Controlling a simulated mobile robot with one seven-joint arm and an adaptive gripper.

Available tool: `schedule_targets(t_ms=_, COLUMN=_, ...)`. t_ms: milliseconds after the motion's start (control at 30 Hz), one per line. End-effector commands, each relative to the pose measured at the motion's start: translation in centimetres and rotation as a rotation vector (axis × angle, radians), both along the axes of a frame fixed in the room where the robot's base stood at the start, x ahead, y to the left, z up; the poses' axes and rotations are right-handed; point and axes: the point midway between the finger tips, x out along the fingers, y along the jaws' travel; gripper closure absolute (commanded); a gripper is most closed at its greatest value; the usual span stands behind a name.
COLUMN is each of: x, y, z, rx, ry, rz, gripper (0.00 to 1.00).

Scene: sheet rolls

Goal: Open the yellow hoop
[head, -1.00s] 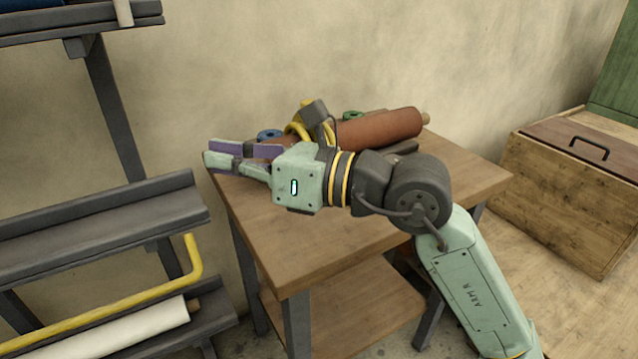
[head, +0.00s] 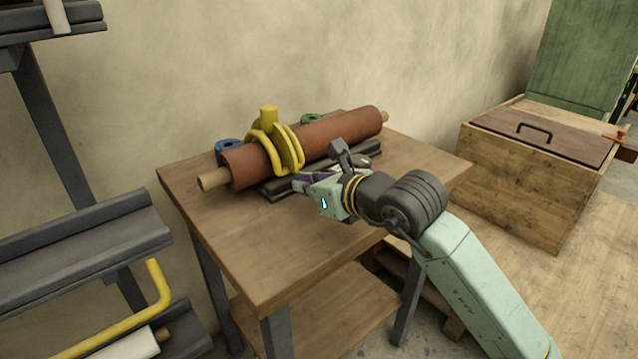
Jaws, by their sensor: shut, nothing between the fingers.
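The yellow hoop (head: 288,150) sits around a reddish-brown roll (head: 335,130) on the wooden table, towards the roll's left end. It has thick curved bands and a stubby yellow knob on top. From this view I cannot tell whether the hoop is open or closed. My gripper (head: 297,184) is just in front of the hoop's lower right side, low beside the roll and dark cradle. Its fingers are shut and hold nothing; their tips are small and partly hard to make out, so I cannot tell whether they touch the hoop.
The roll rests on a dark cradle (head: 275,192) on the table (head: 240,235). A blue ring (head: 228,147) and a green ring (head: 311,119) lie behind it. A grey rack (head: 85,240) with a yellow bar stands left. A wooden chest (head: 520,175) stands right. The table's front is clear.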

Motion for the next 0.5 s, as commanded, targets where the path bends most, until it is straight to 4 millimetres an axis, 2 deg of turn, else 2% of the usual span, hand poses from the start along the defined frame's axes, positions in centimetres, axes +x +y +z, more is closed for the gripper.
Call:
schedule_targets(t_ms=200, x=1.16, y=0.90, z=-0.56, rx=0.000, ry=0.000, rz=0.001, gripper=1.00)
schedule_targets(t_ms=500, x=1.23, y=0.92, z=-0.61, rx=0.001, ry=-0.001, rz=0.001, gripper=1.00)
